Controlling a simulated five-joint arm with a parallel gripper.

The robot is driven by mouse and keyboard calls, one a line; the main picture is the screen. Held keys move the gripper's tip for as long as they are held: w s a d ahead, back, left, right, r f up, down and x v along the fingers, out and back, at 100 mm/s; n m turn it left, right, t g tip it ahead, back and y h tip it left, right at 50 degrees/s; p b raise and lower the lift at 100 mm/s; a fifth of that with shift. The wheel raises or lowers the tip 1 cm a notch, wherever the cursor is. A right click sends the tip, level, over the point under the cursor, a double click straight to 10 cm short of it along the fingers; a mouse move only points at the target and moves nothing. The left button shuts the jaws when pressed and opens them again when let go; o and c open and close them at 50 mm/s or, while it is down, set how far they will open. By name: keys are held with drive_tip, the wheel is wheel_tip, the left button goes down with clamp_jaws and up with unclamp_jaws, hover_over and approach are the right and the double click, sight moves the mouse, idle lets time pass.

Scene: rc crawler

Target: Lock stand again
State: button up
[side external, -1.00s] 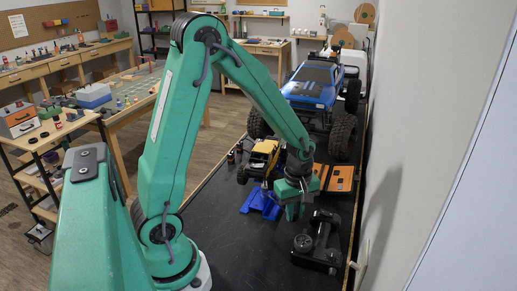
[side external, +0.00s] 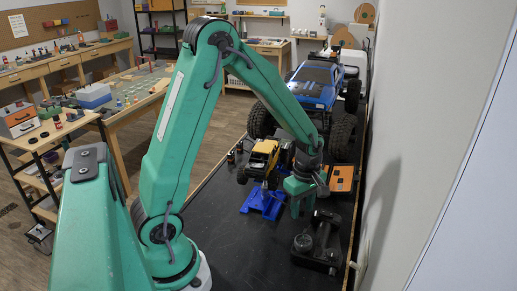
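A blue stand (side external: 264,203) sits on the black bench top (side external: 250,250) near its middle. A small yellow crawler (side external: 264,155) rests on top of the stand, tilted in this view. My gripper (side external: 298,208) points down just right of the stand, with a small gap showing between them in the picture. Its fingers are small and partly hidden, so I cannot tell whether they are open or holding anything. The stand's lock is too small to make out.
A dark controller-like device (side external: 318,245) lies in front of my gripper to the right. An orange case (side external: 341,178) lies behind, by the wall. A large blue truck (side external: 316,85) stands at the back. The front left of the bench is clear.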

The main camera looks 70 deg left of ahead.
drive_tip(key=shift+r, duration=0.15)
drive_tip(key=shift+r, duration=3.75)
drive_tip(key=n, duration=0.4)
drive_tip(key=shift+n, duration=0.3)
drive_tip(key=shift+f, duration=0.1)
drive_tip(key=shift+f, duration=3.85)
clamp_jaws()
